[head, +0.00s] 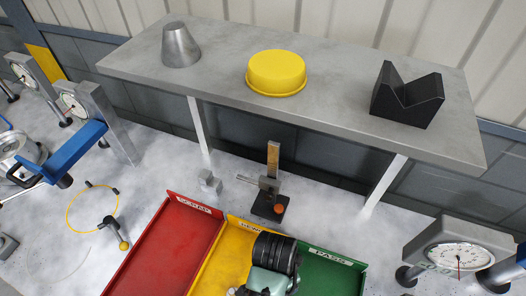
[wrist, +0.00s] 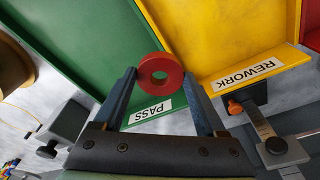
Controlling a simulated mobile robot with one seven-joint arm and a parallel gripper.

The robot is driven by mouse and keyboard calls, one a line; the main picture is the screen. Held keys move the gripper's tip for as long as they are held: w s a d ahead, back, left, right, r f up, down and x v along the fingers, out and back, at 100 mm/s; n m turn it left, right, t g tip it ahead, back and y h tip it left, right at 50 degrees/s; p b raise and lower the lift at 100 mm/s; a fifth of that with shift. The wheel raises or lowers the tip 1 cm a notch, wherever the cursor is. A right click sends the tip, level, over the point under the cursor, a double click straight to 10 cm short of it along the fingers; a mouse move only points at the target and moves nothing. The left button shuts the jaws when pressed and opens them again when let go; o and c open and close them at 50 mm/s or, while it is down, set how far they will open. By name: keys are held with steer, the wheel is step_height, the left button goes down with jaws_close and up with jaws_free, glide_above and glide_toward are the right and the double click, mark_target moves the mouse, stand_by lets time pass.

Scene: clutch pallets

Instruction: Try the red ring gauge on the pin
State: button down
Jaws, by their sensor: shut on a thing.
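The red ring gauge (wrist: 161,60) is a thick red ring with a round hole, near the middle of the wrist view. My gripper (wrist: 160,77) is shut on it, one finger on each side of its rim. The ring is held over the border of the green PASS tray (wrist: 84,42) and the yellow REWORK tray (wrist: 240,38). I cannot make out the pin in either view. In the head view my arm covers the front of the trays, and the gripper tips and ring are hidden there.
The red tray (head: 150,252) stands left of the yellow and green ones. Behind them stands a height gauge (head: 273,168). A raised grey shelf (head: 222,70) holds a metal cone (head: 180,46), a yellow round part (head: 277,72) and a black V-block (head: 407,98). Dial gauges flank both sides.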

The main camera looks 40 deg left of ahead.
mark_target(232, 291)
steer(key=s+a+r+m+p, duration=0.1)
steer(key=s+a+m+p, duration=0.1)
steer(key=s+a, duration=0.1)
steer(key=s+a+r+m+p, duration=0.1)
steer(key=s+a+m+p, duration=0.1)
steer(key=a+p, duration=0.1)
steer(key=s+a+r+m+p, duration=0.1)
steer(key=s+a+p, duration=0.1)
steer(key=s, duration=0.1)
steer(key=shift+s+a+r+m+h, duration=0.3)
steer(key=shift+s+a+m+h, duration=0.05)
steer(key=shift+a+m+h, duration=0.05)
steer(key=shift+s+a, duration=0.15)
steer(key=shift+s, duration=0.05)
step_height(232, 291, down, 5)
steer(key=b, duration=0.4)
steer(key=shift+b, duration=0.3)
steer(key=shift+f, duration=0.4)
steer(key=shift+f, duration=0.3)
stand_by(0.6)
jaws_free()
stand_by(0.9)
